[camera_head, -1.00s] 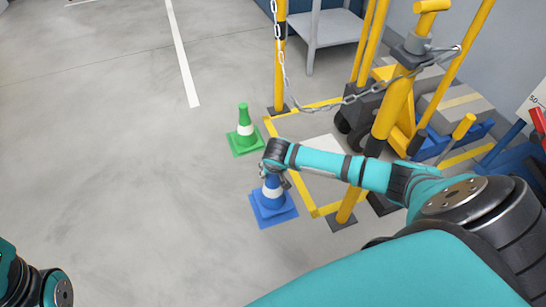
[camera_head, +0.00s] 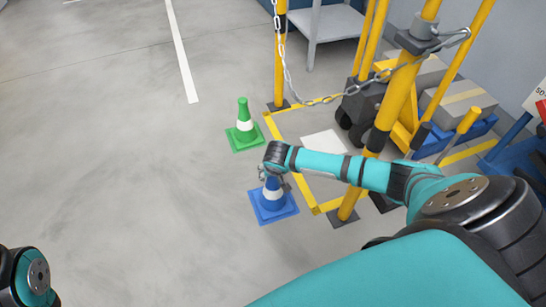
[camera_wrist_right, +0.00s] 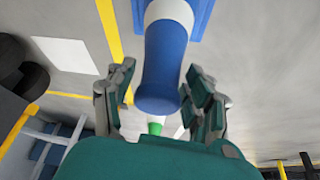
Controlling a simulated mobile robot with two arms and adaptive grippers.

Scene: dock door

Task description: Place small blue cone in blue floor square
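The small blue cone (camera_head: 272,186) with a white band stands upright on the floor in the head view. Blue square surface (camera_head: 282,213) shows around its foot; I cannot tell cone base from floor square. My right gripper (camera_head: 271,176) is at the cone's top. In the right wrist view, the gripper's fingers (camera_wrist_right: 161,72) are spread on either side of the blue cone (camera_wrist_right: 162,70), with gaps between them and it. My left gripper is out of view; only part of my left arm shows at the lower left of the head view.
A green cone (camera_head: 244,124) stands on green just behind. Yellow posts (camera_head: 281,60) with a chain (camera_head: 318,101) and a yellow floor outline (camera_head: 297,178) border the area right of the blue cone. A wheeled machine (camera_head: 390,105) stands beyond. Floor to the left is clear.

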